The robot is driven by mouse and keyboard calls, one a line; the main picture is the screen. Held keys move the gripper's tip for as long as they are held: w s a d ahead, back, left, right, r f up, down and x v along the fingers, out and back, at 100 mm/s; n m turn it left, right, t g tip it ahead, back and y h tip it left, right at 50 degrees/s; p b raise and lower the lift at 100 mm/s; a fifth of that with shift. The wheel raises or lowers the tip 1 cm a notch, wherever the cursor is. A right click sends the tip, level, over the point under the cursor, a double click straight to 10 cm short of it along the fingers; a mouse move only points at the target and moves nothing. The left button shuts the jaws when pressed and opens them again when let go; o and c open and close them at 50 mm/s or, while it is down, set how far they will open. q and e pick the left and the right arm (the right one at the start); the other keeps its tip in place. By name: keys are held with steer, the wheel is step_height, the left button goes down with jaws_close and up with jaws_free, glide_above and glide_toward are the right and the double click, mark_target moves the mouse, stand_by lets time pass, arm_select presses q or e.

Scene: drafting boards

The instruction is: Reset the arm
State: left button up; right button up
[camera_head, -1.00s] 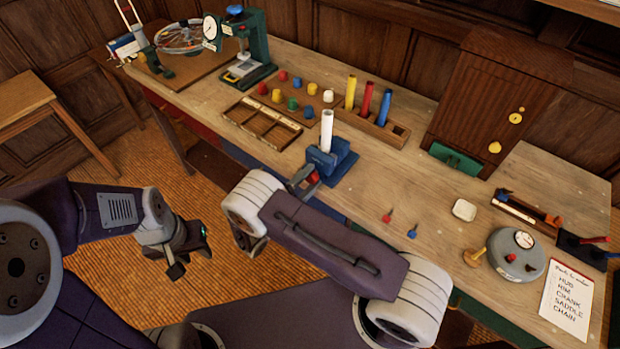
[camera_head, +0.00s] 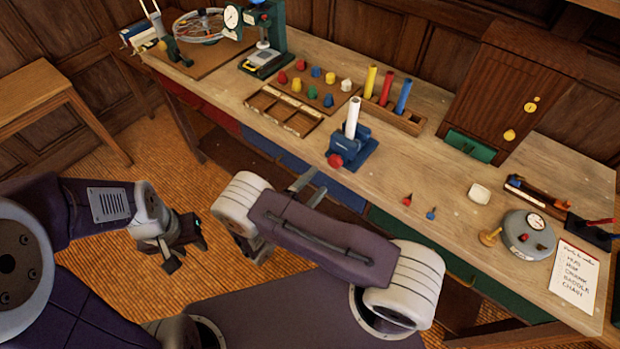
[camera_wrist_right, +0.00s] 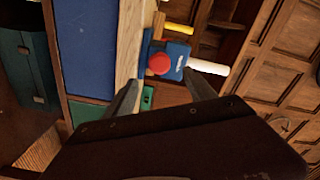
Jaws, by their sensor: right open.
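My right gripper (camera_head: 310,188) is open and empty, just off the bench's front edge, below and left of a blue clamp (camera_head: 352,148) with a red knob (camera_head: 335,160). The clamp holds a white tube (camera_head: 352,117) upright. In the right wrist view the two fingers (camera_wrist_right: 162,97) stand apart, with the clamp (camera_wrist_right: 172,62) beyond them and nothing between them. My left gripper (camera_head: 180,249) hangs over the floor at the left, away from the bench, pointing down. Its jaws are too small and dark to read.
The workbench (camera_head: 430,160) carries a tray of coloured knobs (camera_head: 312,88), a tube rack (camera_head: 392,112), a green press (camera_head: 270,40), a round grey device (camera_head: 528,238) and a wooden cabinet (camera_head: 510,85). A stool-like table (camera_head: 35,80) stands left. The floor between is free.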

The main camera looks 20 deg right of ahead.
steer(key=s+d+r+m+g+y, duration=0.3)
steer(key=s+m+g, duration=0.35)
steer(key=m, duration=0.55)
steer(key=s+d+m+g+y, duration=0.2)
steer(key=s+d+m+g, duration=0.4)
steer(key=m, duration=0.6)
steer(key=a+r+m+t+y, duration=0.1)
steer(key=m+y, duration=0.4)
steer(key=m, duration=0.7)
steer(key=a+r+m+t+y, duration=0.2)
steer(key=a+r+m+y, duration=0.2)
steer(key=m, duration=0.8)
steer(key=shift+s+a+m+y, duration=0.2)
steer(key=shift+a+m+y, duration=0.15)
steer(key=shift+a, duration=0.3)
